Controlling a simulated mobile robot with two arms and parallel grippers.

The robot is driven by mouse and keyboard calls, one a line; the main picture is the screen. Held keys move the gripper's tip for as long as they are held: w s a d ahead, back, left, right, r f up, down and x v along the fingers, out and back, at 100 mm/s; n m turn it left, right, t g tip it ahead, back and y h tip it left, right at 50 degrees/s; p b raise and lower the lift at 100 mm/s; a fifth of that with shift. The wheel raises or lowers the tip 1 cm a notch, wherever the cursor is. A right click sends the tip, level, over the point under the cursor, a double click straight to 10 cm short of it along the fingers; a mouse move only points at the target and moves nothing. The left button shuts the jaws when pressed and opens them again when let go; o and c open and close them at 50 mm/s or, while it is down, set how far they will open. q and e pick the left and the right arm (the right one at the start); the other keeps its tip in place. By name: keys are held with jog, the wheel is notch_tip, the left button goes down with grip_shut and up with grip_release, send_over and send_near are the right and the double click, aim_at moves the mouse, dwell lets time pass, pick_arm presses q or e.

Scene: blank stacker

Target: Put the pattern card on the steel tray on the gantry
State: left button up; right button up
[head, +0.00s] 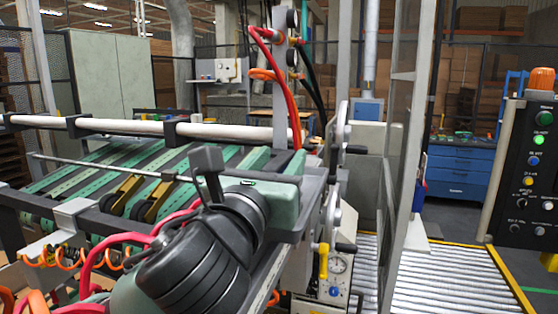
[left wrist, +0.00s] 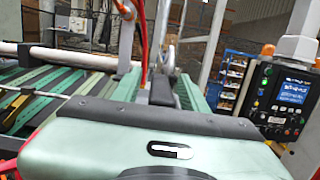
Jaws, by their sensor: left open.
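I cannot make out the pattern card or the steel tray in either view. My left gripper (head: 208,163) is in the middle of the head view, in front of the machine's belt bed; a dark upright finger shows, and nothing is seen held in it. It is open. In the left wrist view, its pale green housing fills the bottom, with one dark finger (left wrist: 161,90) standing beyond the black edge. The other finger is not clear. My right gripper is in neither view.
The belt bed (head: 115,172) with green strips and a white rail (head: 135,126) lies at the left. Red hoses hang over it. A roller conveyor (head: 450,275) with yellow edges lies at the lower right. A control panel (head: 525,170) hangs at the right edge, before a blue drawer cabinet (head: 458,170).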

pick_arm(q)
jog(key=shift+r, duration=0.15)
jog(key=b+v, duration=0.7)
jog(key=v, duration=0.5)
jog(key=shift+b, duration=0.35)
dwell(0.6)
